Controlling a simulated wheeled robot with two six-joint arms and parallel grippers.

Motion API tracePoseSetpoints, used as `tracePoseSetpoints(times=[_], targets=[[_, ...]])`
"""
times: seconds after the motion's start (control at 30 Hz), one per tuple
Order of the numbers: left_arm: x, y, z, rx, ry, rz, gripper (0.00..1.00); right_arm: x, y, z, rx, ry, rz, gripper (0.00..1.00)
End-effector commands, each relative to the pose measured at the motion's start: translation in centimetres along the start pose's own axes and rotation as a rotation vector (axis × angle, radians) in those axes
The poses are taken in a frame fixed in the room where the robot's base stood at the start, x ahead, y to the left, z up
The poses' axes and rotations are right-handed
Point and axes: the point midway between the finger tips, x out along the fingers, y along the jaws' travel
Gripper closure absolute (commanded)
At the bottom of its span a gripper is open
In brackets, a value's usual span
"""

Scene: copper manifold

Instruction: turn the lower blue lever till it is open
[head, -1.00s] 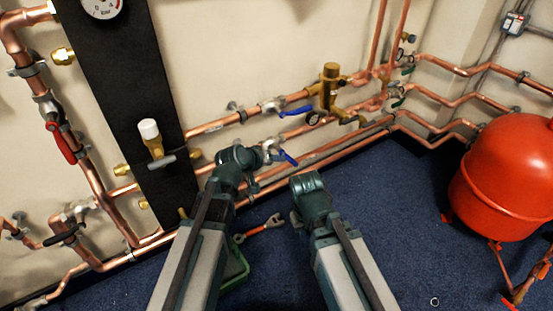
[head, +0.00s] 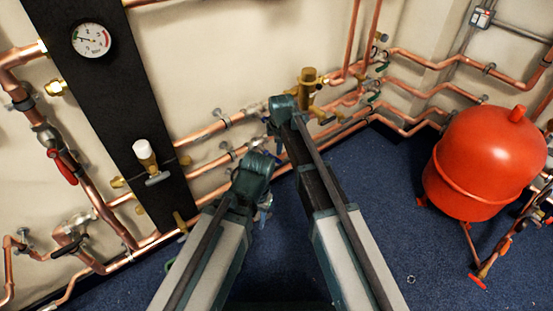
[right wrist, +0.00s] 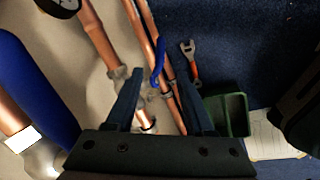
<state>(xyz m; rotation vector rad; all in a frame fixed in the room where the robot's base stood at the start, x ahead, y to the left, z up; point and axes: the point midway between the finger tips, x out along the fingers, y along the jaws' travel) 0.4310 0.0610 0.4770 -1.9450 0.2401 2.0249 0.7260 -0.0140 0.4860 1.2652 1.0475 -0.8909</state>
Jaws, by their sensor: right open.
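The lower blue lever (right wrist: 157,62) shows in the right wrist view, beyond and between the fingers of my right gripper (right wrist: 160,82). That gripper is open, with nothing between its fingertips, and the lever is a little ahead of them. A second blue lever (right wrist: 33,85), large and close, fills the left side of that view. In the head view my right arm reaches to the pipes and hides most of both levers; its fingers are hidden there. My left gripper (head: 264,202) is low in front of the pipes, with its jaws mostly hidden.
Copper pipes (head: 210,166) run along the wall. A brass fitting (head: 308,88) stands just right of my right arm. An orange-handled wrench (right wrist: 190,62) and a green tray (right wrist: 228,112) lie on the floor.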

Motion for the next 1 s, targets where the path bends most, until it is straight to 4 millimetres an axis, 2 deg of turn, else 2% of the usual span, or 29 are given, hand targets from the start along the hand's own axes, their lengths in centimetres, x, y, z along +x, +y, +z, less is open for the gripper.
tracePoseSetpoints(times=[0.17,0.37,1.0], targets=[[0.8,0.1,-0.1,-0.002,0.002,0.001,0.47,0.8,-0.1,0.0,0.002,0.0,-0.001,0.47],[2.6,0.3,-0.2,-0.005,0.002,0.002,0.47,2.7,-0.1,0.0,0.003,0.0,-0.001,0.47],[11.5,1.2,-0.8,-0.017,0.006,0.002,0.47,12.1,-0.2,0.0,0.003,0.0,-0.001,0.47]])
